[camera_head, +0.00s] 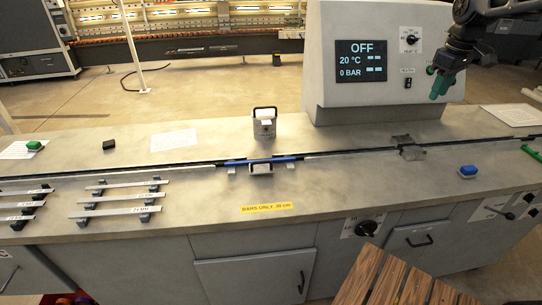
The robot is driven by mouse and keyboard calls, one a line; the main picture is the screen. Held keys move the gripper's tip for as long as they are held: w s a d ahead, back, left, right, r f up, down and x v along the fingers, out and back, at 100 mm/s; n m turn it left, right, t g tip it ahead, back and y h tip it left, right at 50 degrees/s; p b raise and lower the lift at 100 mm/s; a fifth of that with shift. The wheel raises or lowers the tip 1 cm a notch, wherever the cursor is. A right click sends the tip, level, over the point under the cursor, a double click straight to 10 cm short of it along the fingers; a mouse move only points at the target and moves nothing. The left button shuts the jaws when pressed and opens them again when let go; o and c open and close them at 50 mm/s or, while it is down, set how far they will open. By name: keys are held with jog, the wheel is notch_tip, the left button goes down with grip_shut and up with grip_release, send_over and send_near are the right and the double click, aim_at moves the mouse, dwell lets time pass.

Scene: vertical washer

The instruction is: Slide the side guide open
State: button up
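A long grey bench (330,200) has a dark slot running along its top. A small grey block with a handle (261,168) sits at the near edge of the slot, by a blue strip (283,159). A taller grey block with a black handle (265,123) stands just behind the slot. A grey bracket (410,147) sits on the slot farther right. I cannot tell which of these is the side guide. My gripper (440,86), with green fingers, hangs in front of the control panel's right side, apart from all these parts. Its finger gap cannot be made out.
A control panel (375,50) with a display reading OFF rises behind the bench. Several flat bars (118,198) lie on supports at the left. A blue button (467,171) is at the right. A slatted wooden surface (400,282) is in the foreground.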

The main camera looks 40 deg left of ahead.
jog(key=s+a+f+n+g, duration=0.1)
jog(key=a+f+n, duration=0.2)
jog(key=a, duration=0.9)
jog(key=n+g+h, duration=0.2)
jog(key=n, duration=0.8)
send_near(261, 163)
jog(key=f, duration=0.5)
jog(key=d+f, duration=0.1)
jog(key=f, duration=0.1)
jog(key=shift+s+f, duration=0.15)
jog(key=shift+s, duration=0.05)
jog(key=shift+c, duration=0.2)
grip_shut()
